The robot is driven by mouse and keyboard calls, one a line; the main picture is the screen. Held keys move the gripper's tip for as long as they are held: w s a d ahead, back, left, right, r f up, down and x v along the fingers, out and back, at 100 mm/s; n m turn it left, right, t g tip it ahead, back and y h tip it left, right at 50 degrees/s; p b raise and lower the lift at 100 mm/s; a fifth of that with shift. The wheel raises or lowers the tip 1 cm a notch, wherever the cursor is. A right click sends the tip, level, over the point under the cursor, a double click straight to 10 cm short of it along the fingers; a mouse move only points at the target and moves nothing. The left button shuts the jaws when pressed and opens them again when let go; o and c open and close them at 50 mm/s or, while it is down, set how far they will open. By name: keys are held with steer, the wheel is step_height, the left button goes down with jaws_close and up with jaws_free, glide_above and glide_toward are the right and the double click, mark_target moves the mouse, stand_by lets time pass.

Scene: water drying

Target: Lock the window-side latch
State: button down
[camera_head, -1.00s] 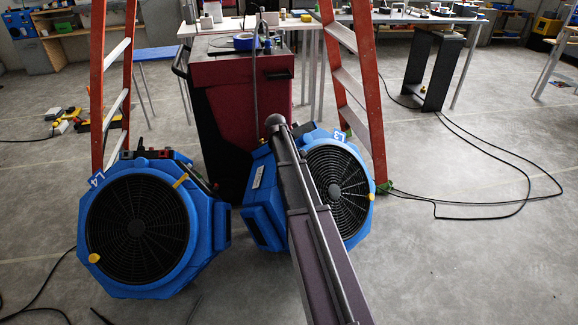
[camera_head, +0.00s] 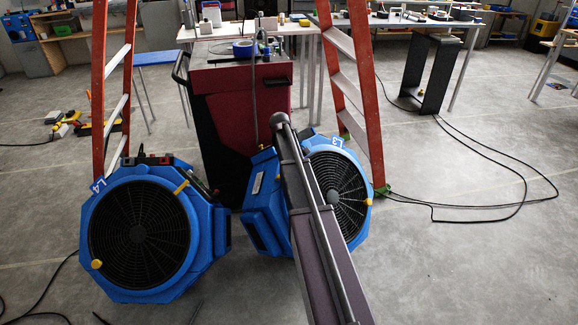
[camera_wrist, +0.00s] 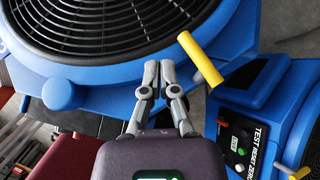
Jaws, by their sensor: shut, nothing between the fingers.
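In the head view, a blue fan marked L4 (camera_head: 150,285) stands at left, with one yellow latch (camera_head: 181,187) at its upper right edge and another yellow piece (camera_head: 96,264) at lower left. A second blue fan marked L3 (camera_head: 265,205) stands right of it, partly hidden behind my arm. In the wrist view, my gripper (camera_wrist: 159,68) is shut and empty, its fingertips in front of a blue fan's rim below the black grille (camera_wrist: 100,25). A yellow latch bar (camera_wrist: 200,58) stands tilted just right of the fingertips, apart from them. Which fan this is, I cannot tell.
In the wrist view, a blue unit with a TEST RESET ZERO panel (camera_wrist: 250,140) is close at right. In the head view, a dark red cart (camera_head: 240,100) and orange ladder legs (camera_head: 350,80) stand behind the fans. Black cables (camera_head: 500,205) lie on the floor at right.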

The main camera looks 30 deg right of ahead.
steer(key=w+d+r+p, duration=0.1)
steer(key=d+r+p, duration=0.5)
steer(key=r+p, duration=0.1)
steer(key=shift+r, duration=0.55)
steer(key=shift+w, duration=0.1)
stand_by(0.4)
steer(key=s+a+m+y, duration=0.1)
steer(key=s+a+m, duration=0.1)
steer(key=s+a, duration=0.75)
steer(key=s+a+m+y, duration=0.1)
steer(key=s+a, duration=0.6)
steer(key=a, duration=0.6)
steer(key=s+a+m+y, duration=0.1)
steer(key=s+a+m, duration=0.1)
steer(key=s+a, duration=0.85)
step_height(320, 180, up, 21)
steer(key=w+a+p, duration=0.1)
steer(key=w+p, duration=0.1)
steer(key=p, duration=1.9)
steer(key=shift+w+t+p, duration=0.3)
steer(key=shift+t+p, duration=0.1)
steer(key=shift+f, duration=0.15)
